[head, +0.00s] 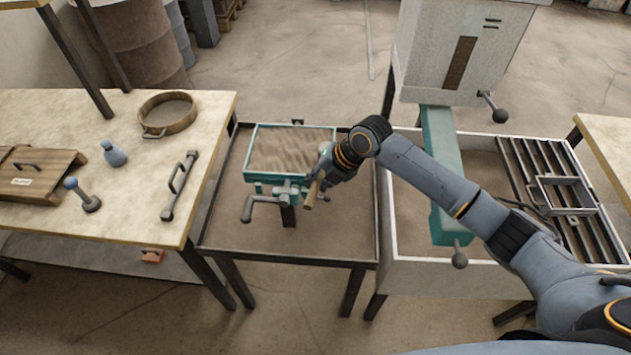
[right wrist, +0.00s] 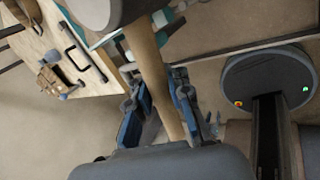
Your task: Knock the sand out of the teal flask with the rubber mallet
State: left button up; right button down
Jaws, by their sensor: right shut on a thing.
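The teal flask (head: 291,150) is a rectangular frame filled with brown sand, held on a stand with a crank over the middle tray table. Its sand surface looks level and whole. My right gripper (head: 322,178) is shut on the wooden handle of the rubber mallet (head: 311,195), at the flask's front right corner. In the right wrist view my right gripper (right wrist: 158,105) has its fingers on both sides of the handle, and the grey mallet head (right wrist: 103,10) is partly cut off at the top. I cannot tell whether the mallet touches the flask. My left gripper is not in view.
A grey machine (head: 425,50) with a teal chute (head: 443,170) stands right.

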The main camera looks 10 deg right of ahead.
jog(key=shift+r, duration=0.2)
dwell(1.0)
jog(key=shift+f, duration=0.2)
jog(key=shift+r, duration=0.15)
dwell(1.2)
